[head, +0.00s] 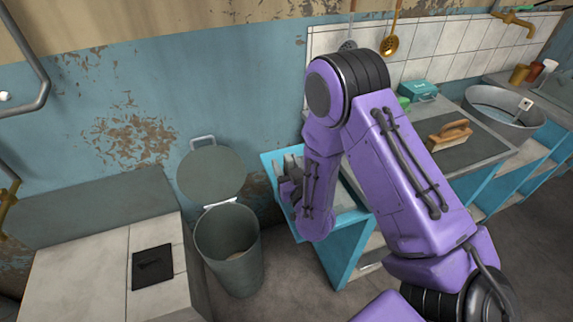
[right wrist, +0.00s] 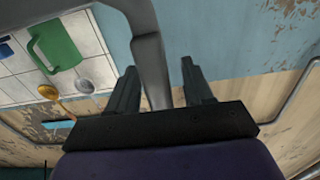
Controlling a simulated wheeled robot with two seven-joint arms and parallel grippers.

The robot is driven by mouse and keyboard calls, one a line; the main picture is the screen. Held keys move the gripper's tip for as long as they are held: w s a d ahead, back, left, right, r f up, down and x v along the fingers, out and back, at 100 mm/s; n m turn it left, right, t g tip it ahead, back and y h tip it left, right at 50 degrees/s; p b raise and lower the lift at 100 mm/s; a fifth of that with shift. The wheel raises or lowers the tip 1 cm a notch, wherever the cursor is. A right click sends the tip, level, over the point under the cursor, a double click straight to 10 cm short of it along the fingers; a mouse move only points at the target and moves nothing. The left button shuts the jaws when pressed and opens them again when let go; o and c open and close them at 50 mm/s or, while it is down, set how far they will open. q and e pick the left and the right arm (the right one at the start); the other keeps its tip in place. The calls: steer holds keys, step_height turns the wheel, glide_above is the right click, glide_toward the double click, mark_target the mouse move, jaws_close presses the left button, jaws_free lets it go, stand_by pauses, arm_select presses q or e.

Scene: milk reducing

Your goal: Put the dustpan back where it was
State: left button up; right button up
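My right gripper (head: 288,184) is low at the left end of the blue counter, right of the bin. In the right wrist view, its two dark fingers (right wrist: 161,85) stand apart. A smooth grey bar (right wrist: 151,55), wider toward the top, passes between them with gaps visible on both sides. It looks like the dustpan's handle, but I cannot be sure. No whole dustpan shows in the head view; my arm covers part of the counter. My left gripper is out of view.
A grey bin (head: 230,255) with a raised lid (head: 210,173) stands left of the blue counter (head: 347,250). A wooden brush-like block (head: 449,135) and a metal basin (head: 503,108) are right of my arm. A green board (right wrist: 60,45) and ladles (right wrist: 83,86) hang on the wall.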

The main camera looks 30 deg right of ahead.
steer(key=shift+r+p, duration=0.3)
steer(key=v, duration=1.2)
steer(key=shift+p, duration=0.4)
steer(key=shift+f, duration=0.2)
